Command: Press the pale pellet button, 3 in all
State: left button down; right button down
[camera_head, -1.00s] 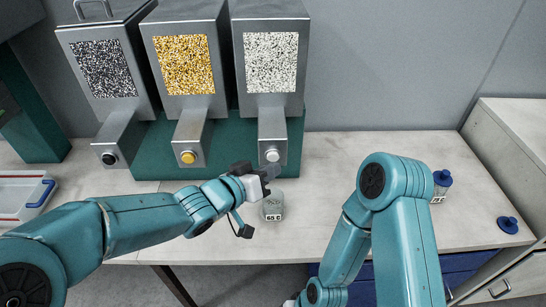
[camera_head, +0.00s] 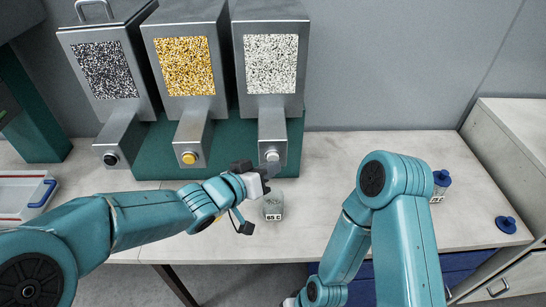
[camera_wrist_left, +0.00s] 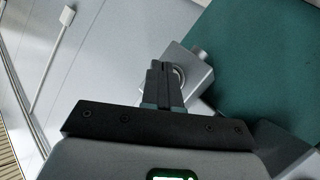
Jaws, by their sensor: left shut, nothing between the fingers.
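The pale button (camera_head: 272,156) sits on the front of the spout below the white-pellet hopper (camera_head: 270,63). My left gripper (camera_head: 270,172) is shut and empty, just in front of and slightly below this button in the head view. In the left wrist view the shut fingertips (camera_wrist_left: 159,66) overlap the silver spout block (camera_wrist_left: 199,78) and partly cover the round button (camera_wrist_left: 179,76). I cannot tell whether they touch it. A clear jar (camera_head: 273,204) with a "65" label stands on the table below the gripper.
A yellow button (camera_head: 188,158) and a dark button (camera_head: 110,159) are on the neighbouring spouts. A blue-handled container (camera_head: 22,190) lies far left. A blue-topped jar (camera_head: 442,180) and a blue lid (camera_head: 507,224) are at right. My right arm stands over the front table.

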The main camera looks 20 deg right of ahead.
pick_arm(q)
jog(key=shift+w+d+r+p, duration=0.1)
jog(key=shift+w+d+p, duration=0.05)
jog(key=shift+w+p, duration=0.35)
dwell(0.5)
jog(key=shift+s, duration=0.15)
jog(key=shift+s+a+b, duration=0.25)
jog(key=shift+s+b, duration=0.35)
jog(key=shift+s, duration=0.15)
jog(key=s+b, duration=0.1)
jog(key=s, duration=0.1)
jog(key=s+a+b, duration=0.1)
jog(key=s+b, duration=0.1)
jog(key=s, duration=0.1)
jog(key=shift+a, duration=0.2)
